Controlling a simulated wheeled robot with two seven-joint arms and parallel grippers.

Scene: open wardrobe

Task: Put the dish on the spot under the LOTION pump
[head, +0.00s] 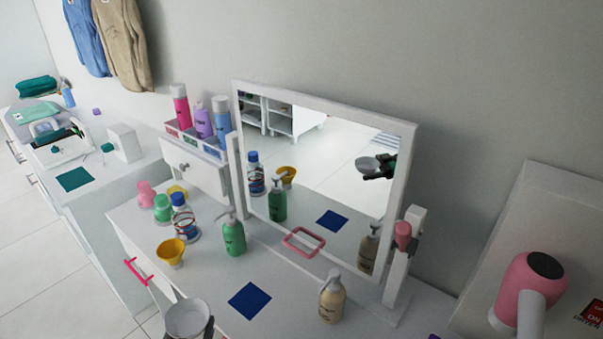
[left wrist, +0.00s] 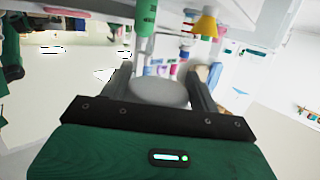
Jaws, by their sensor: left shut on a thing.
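A white round dish (head: 187,319) is at the bottom of the head view, in front of the dresser's near edge. My left gripper (head: 207,329) is shut on it. In the left wrist view the pale dish (left wrist: 160,93) sits between the two dark fingers (left wrist: 162,82). A cream pump bottle (head: 331,300) and a green pump bottle (head: 234,238) stand upright on the dresser; I cannot read their labels. A flat dark blue square (head: 249,300) lies on the top between them, nearer the front. My right gripper is not in view.
The mirror (head: 320,180) stands behind the bottles and reflects them. A yellow cup (head: 171,252) and a blue-capped bottle (head: 184,218) stand left of the green bottle. A pink hair dryer (head: 525,285) is at the right.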

